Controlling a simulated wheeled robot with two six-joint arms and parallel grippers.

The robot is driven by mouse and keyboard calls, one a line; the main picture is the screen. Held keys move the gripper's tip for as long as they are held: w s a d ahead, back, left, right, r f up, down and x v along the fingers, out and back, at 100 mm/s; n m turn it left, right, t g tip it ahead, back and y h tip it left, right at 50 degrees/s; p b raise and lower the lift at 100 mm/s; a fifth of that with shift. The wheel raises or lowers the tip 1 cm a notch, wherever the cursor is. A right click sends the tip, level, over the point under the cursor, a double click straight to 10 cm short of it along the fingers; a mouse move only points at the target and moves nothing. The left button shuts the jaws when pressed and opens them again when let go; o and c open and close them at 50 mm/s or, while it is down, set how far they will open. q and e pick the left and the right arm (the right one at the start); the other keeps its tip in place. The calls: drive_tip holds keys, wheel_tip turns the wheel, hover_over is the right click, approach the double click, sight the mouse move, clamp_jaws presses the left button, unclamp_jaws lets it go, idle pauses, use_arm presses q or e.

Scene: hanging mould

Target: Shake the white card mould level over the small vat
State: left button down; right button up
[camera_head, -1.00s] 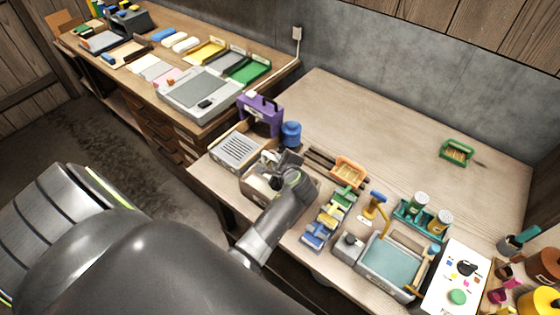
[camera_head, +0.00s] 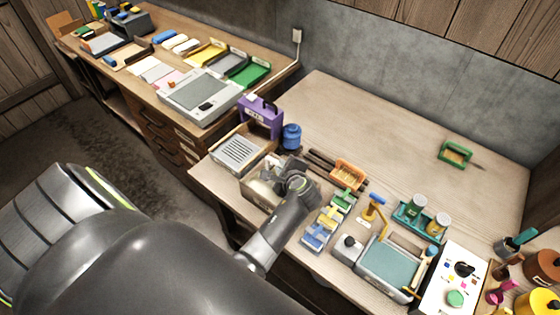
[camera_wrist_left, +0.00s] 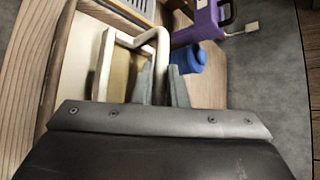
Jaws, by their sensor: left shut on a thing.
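My left gripper (camera_head: 286,172) is over the small vat (camera_head: 249,196), a wooden box near the front left of the bench. In the left wrist view its fingers (camera_wrist_left: 162,88) are shut on the bent handle (camera_wrist_left: 158,42) of the white card mould (camera_wrist_left: 103,65). Part of the pale mould (camera_head: 264,188) shows at the vat in the head view. The wrist hides much of the vat and mould, so I cannot tell whether the mould is level or touches the vat. My right gripper is not in view.
A grey-slatted tray (camera_head: 238,151), a purple stand (camera_head: 261,118) and a blue jar (camera_head: 291,136) are close behind and left. The back of the bench is mostly clear.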

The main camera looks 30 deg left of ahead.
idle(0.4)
use_arm(q)
wheel_tip(320, 180, up, 4)
idle(0.6)
